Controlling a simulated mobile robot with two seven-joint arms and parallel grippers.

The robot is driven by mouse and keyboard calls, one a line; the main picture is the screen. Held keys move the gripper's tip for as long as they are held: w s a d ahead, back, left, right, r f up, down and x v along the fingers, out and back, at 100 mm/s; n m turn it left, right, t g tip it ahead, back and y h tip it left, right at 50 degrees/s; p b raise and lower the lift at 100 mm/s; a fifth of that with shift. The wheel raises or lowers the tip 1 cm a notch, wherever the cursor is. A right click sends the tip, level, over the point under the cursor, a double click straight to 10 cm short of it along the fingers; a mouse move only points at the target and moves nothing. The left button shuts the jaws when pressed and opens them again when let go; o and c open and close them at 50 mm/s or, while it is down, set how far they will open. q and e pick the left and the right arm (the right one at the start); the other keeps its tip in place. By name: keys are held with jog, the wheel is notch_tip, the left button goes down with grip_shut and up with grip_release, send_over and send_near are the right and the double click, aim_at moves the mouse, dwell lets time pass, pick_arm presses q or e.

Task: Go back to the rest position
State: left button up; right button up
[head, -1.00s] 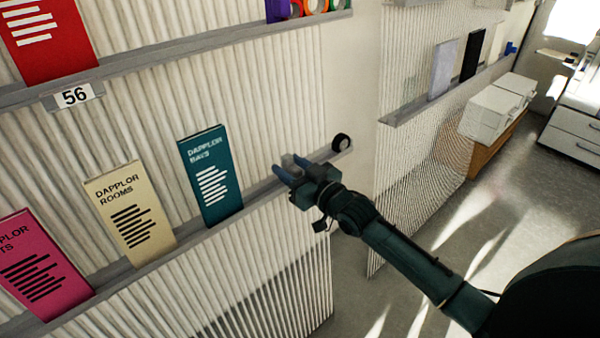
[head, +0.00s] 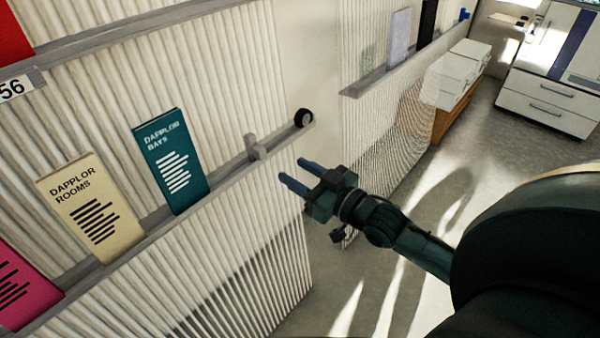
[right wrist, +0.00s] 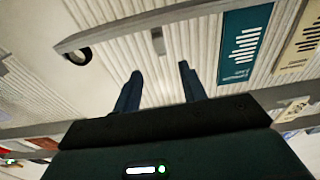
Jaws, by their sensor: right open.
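My right gripper (head: 297,173) is open and empty in the head view, in the air in front of the ledge (head: 215,192) on the corrugated wall panel. Its two blue fingers point towards the ledge and are apart from it. In the right wrist view the fingers (right wrist: 160,80) are spread with nothing between them. A small grey block (head: 255,147) stands on the ledge beyond the fingertips. My left gripper does not show.
A teal leaflet (head: 174,165), a cream leaflet (head: 92,208) and a pink one (head: 20,285) stand on the ledge. A black roll (head: 304,117) is at its right end. White boxes (head: 450,78) stand farther back. Open floor (head: 430,190) lies to the right.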

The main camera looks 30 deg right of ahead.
dwell(0.4)
pick_arm(q)
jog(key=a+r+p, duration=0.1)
jog(key=p, duration=0.2)
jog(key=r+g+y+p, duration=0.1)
jog(key=p, duration=0.2)
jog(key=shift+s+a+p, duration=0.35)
pick_arm(e)
jog(key=s+a+f+g+h, duration=0.1)
jog(key=s+a+f+g, duration=0.2)
jog(key=s+a+f, duration=0.2)
jog(key=s+a+f+m+g+h, duration=0.1)
jog(key=s+a+f+g, duration=0.2)
jog(key=s, duration=0.8)
notch_tip(320, 180, down, 4)
jog(key=shift+a+r+h, duration=0.2)
jog(key=shift+a+h, duration=0.2)
jog(key=shift+a, duration=0.7)
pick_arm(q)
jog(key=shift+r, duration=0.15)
